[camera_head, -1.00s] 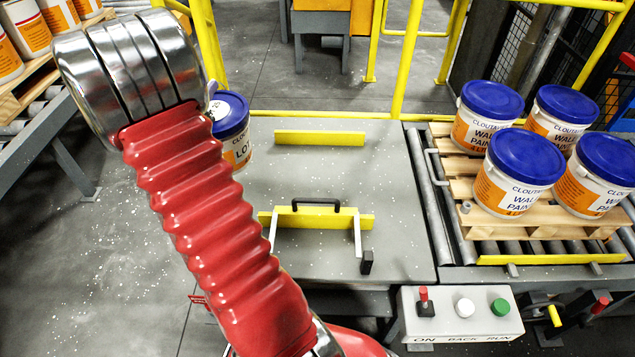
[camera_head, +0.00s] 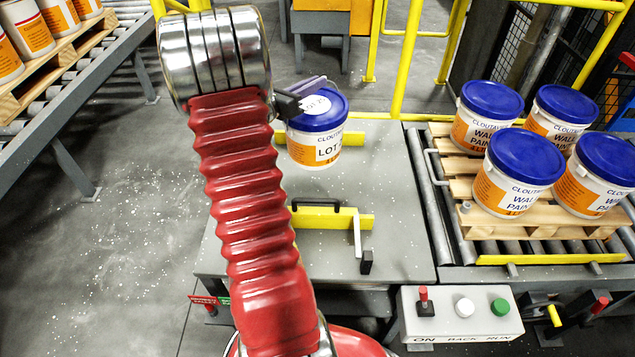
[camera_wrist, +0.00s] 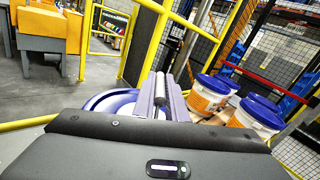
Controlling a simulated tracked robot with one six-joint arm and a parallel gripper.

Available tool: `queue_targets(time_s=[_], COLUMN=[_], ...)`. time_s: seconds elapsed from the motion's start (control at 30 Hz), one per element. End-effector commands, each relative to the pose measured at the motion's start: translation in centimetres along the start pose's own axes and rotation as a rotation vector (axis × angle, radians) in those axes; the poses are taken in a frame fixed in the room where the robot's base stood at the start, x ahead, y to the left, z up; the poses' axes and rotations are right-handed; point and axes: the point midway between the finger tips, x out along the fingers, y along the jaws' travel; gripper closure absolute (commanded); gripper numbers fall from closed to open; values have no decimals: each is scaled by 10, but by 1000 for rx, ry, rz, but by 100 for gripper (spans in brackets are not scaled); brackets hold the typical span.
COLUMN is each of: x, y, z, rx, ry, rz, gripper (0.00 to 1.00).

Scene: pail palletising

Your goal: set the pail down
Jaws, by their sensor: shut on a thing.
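A white and orange pail (camera_head: 315,135) with a blue lid and a "LOT" label hangs from my gripper (camera_head: 305,88) in the head view. My gripper is shut on its handle, above the lid. The pail appears upright, over the back part of the grey table (camera_head: 390,170); whether it touches the table cannot be told. In the wrist view, my gripper's jaws (camera_wrist: 162,95) are closed in front of the pail's blue and white lid (camera_wrist: 110,102), and the rest of the pail is hidden. My red arm covers the table's left side.
Yellow bars (camera_head: 355,138) cross the table at the back and middle; a black handle (camera_head: 315,205) is at the middle one. Several blue-lidded pails (camera_head: 525,172) stand on a wooden pallet (camera_head: 468,222) at right. A button box (camera_head: 462,313) is in front. Yellow rails (camera_head: 405,60) stand behind.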

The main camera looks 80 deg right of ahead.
Motion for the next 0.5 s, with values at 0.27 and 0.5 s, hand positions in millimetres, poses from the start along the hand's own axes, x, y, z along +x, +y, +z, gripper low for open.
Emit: queue_targets(time_s=[0.27,0.5], x=[10,9], y=[-10,-10], z=[1,0], rx=[4,3], ry=[1,0], rz=[-29,-29], gripper=[100,100])
